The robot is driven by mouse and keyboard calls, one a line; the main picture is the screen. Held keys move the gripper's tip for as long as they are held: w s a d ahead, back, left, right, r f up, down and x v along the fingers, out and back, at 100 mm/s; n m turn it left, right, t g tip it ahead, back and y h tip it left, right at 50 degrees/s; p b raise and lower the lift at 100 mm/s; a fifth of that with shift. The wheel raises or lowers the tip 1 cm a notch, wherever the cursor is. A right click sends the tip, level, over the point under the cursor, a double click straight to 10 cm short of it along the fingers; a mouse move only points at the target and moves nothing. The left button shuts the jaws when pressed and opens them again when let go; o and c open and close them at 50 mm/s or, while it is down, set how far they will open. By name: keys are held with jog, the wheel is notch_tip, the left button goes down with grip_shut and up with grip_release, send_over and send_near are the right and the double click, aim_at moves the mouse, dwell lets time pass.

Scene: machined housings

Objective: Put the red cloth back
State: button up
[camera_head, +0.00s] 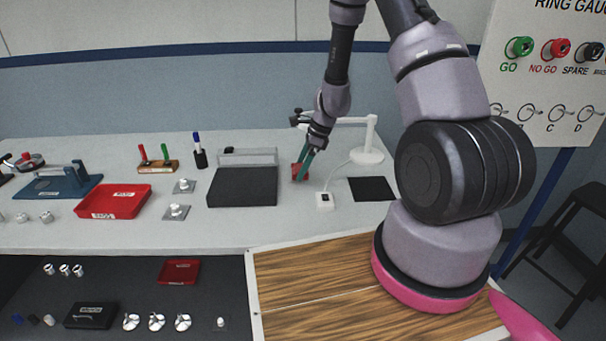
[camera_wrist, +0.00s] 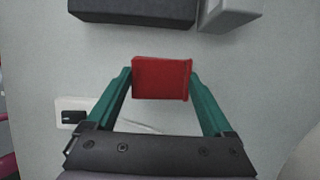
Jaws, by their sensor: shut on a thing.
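The red cloth (camera_wrist: 160,78) is a small folded block between the two green fingers of my gripper (camera_wrist: 161,82) in the wrist view. The fingers press on its left and right sides. In the head view the cloth (camera_head: 297,171) shows partly behind the fingers of my gripper (camera_head: 303,169), at the table top right of the dark grey block. I cannot tell whether the cloth touches the table or is just above it.
A dark grey block (camera_head: 242,187) stands to the left. A small white box with a cable (camera_head: 325,201) and a black mat (camera_head: 373,189) are to the right, below a white lamp stand (camera_head: 367,155). A red tray (camera_head: 114,202) lies further left. Bare table surrounds the cloth.

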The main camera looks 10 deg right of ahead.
jog(key=shift+a+f, duration=0.1)
jog(key=shift+f, duration=1.25)
jog(key=shift+f, duration=0.15)
jog(key=o, duration=1.2)
